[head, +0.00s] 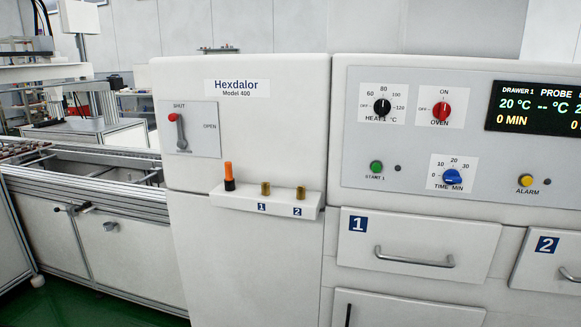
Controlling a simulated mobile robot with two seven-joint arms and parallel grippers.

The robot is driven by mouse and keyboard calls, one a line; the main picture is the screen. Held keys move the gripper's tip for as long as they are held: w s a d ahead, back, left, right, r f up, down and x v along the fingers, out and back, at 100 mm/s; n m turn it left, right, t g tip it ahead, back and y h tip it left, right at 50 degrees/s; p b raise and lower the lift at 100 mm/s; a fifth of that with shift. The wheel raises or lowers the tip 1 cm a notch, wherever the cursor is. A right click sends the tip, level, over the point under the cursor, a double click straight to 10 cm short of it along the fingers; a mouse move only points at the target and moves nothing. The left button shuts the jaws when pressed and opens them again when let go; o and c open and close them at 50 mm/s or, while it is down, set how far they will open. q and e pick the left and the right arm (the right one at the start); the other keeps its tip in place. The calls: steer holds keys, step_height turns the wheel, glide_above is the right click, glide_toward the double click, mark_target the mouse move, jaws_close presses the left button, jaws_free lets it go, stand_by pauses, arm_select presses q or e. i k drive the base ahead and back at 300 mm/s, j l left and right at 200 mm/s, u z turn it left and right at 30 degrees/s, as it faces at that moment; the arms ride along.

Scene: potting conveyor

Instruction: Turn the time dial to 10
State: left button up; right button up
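The time dial (453,177) is a blue knob on a white plate marked "TIME MIN", on the oven's front panel at the right of the head view. Its scale runs 0, 10, 20, 30, with 0 at the left and 10 at the upper left. The knob seems to point to the left, near 0, but its mark is too small to read exactly. The display (537,108) above and to the right reads "20 °C" and "0 MIN" for drawer 1. Neither of my grippers is in view, and nothing touches the dial.
A black heat dial (382,107), red oven switch (441,112), green start button (376,167) and yellow alarm button (526,181) surround it. Drawer handles (415,261) stick out below. An orange-handled probe (229,175) stands on a small ledge at the left.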

mark_target(451, 176)
steer(key=z, duration=1.3)
